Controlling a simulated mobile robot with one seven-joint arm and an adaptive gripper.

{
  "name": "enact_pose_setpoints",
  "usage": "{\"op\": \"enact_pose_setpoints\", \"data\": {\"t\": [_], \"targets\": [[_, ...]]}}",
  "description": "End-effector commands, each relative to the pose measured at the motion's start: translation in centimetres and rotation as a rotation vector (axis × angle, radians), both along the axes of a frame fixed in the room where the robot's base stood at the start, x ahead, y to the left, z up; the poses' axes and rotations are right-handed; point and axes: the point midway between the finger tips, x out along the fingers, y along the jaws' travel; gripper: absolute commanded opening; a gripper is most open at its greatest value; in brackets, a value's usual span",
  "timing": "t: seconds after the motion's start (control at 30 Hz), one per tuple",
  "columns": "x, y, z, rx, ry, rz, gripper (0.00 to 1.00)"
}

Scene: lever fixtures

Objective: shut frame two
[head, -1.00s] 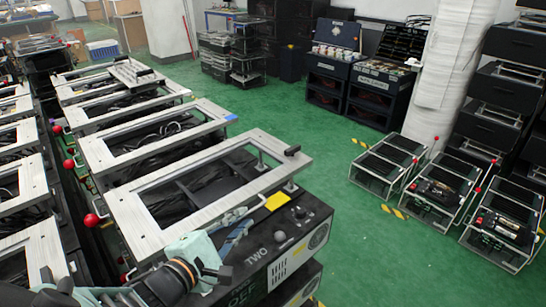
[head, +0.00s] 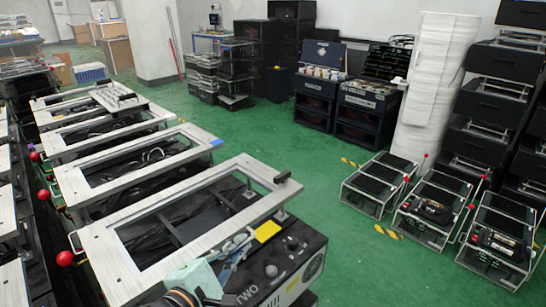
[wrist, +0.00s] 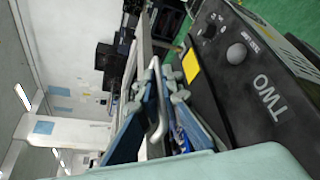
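Frame two is a pale metal rectangular frame (head: 150,213) over the black unit marked TWO (head: 300,262). Its far end, with a black knob, sits above the unit's top, with a short post visible beneath. The unit also fills the right of the wrist view (wrist: 255,75), with a round knob and yellow patch. My gripper (head: 240,246) is low beside the frame's near long side, over the control panel. In the wrist view my gripper's blue fingers (wrist: 160,85) are apart, with a thin bent metal bar (wrist: 155,105) between them. Whether they touch it is unclear.
Similar framed units (head: 135,160) stand in a row behind, with red ball levers (head: 65,258) along their left side. Three smaller framed units (head: 435,210) stand on the floor at right. Open green floor (head: 290,135) lies between.

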Motion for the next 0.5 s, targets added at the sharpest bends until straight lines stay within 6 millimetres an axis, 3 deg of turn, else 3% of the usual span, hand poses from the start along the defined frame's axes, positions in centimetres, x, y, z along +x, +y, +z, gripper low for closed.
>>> {"op": "enact_pose_setpoints", "data": {"t": [0.5], "targets": [[0.04,-0.01,0.63,-0.009,0.009,-0.001,0.0]]}}
